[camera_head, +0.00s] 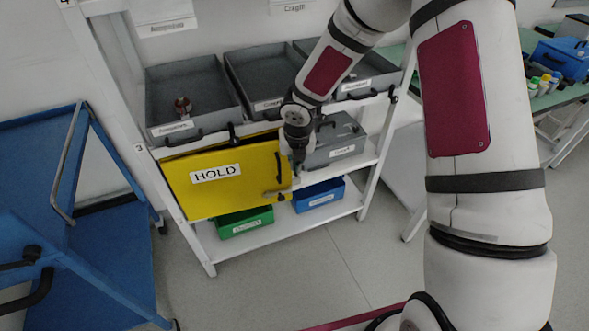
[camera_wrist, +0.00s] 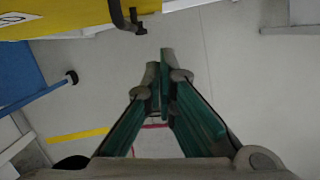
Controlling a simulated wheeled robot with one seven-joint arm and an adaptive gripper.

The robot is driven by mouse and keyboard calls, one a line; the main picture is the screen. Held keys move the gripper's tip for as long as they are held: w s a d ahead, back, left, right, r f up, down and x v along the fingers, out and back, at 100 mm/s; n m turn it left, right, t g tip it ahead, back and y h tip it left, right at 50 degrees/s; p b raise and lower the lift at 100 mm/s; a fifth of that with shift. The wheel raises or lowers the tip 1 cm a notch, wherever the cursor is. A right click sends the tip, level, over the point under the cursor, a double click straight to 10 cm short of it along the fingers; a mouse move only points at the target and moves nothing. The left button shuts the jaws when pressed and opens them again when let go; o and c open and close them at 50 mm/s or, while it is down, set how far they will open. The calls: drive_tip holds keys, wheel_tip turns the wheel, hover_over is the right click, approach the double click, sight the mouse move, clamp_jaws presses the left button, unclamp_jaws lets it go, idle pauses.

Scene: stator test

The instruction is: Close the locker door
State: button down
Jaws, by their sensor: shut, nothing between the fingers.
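The yellow locker door (camera_head: 235,195) bears a HOLD label and fronts the middle level of a white shelf rack. A dark handle (camera_head: 278,167) is near its right edge. How far the door stands open is hard to tell. My gripper (camera_head: 297,168) is shut and empty, pointing down beside the door's right edge. In the wrist view the fingertips (camera_wrist: 163,55) meet, with floor beyond them. The yellow door (camera_wrist: 70,18) and its dark handle (camera_wrist: 125,18) show at the top left, apart from the fingertips in that view. The locker's inside is hidden.
Grey bins (camera_head: 190,88) fill the top shelf. A grey case (camera_head: 335,140) stands right of my gripper. A green bin (camera_head: 245,222) and a blue bin (camera_head: 319,195) sit below. A blue cart (camera_head: 95,250) is at left. The floor in front is clear.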

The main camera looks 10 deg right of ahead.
drive_tip(key=w+f+m+b, duration=0.2)
drive_tip(key=f+m+b, duration=0.3)
drive_tip(key=m+b, duration=0.6)
drive_tip(key=w+f+m+t+b, duration=0.1)
drive_tip(key=w+f+m+b, duration=0.2)
drive_tip(key=m+b, duration=0.9)
drive_tip(key=shift+w+d+f+m+t+b, duration=0.35)
drive_tip(key=shift+f+m, duration=0.7)
drive_tip(key=shift+m, duration=4.85)
drive_tip(key=shift+d, duration=0.1)
